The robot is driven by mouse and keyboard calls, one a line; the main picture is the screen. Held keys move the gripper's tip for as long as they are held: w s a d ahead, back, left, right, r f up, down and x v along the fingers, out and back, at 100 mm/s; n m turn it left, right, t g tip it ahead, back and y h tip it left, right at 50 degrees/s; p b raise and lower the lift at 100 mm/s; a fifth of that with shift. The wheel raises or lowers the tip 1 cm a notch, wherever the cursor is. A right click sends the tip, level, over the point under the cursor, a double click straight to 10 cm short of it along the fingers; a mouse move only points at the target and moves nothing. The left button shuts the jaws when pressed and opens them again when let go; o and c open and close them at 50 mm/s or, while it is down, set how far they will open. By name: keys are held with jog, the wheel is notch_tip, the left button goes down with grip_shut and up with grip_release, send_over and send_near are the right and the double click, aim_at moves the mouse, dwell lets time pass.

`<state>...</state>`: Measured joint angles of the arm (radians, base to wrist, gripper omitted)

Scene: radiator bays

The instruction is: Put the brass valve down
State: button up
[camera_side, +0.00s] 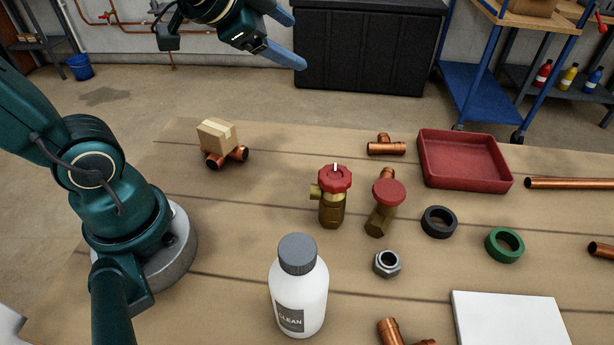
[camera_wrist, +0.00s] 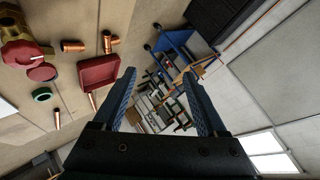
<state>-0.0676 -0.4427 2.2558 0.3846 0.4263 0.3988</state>
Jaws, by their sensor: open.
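A brass valve with a red handwheel (camera_side: 332,208) stands upright on the wooden table in the side view. Close to its right is a second brass fitting with a flat red round cap (camera_side: 380,218), which looks tilted. Brass and red parts of the valve (camera_wrist: 20,52) show at the upper left of the wrist view, with a red disc (camera_wrist: 42,72) beside them. My gripper (camera_side: 294,42) is raised high above and beyond the table's far edge, well apart from both. In the wrist view its two blue fingers (camera_wrist: 159,76) are spread with nothing between them.
A red tray (camera_side: 465,185), a copper tee (camera_side: 386,149), a black ring (camera_side: 439,222), a green ring (camera_side: 504,245) and a steel nut (camera_side: 387,264) lie around the valves. A white bottle (camera_side: 298,290) stands in front. A small box (camera_side: 217,135) rests on copper fittings at left.

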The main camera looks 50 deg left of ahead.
jog(key=s+d+f+n+g+h, duration=0.1)
jog(key=s+d+f+n+g, duration=0.1)
jog(key=s, duration=0.4)
jog(key=s+d+f+n+g+h, duration=0.1)
jog(key=s+d+f+n+g, duration=0.1)
jog(key=s+f+n, duration=0.3)
jog(key=shift+s+d+g+h, duration=0.4)
jog(key=shift+s+d, duration=0.4)
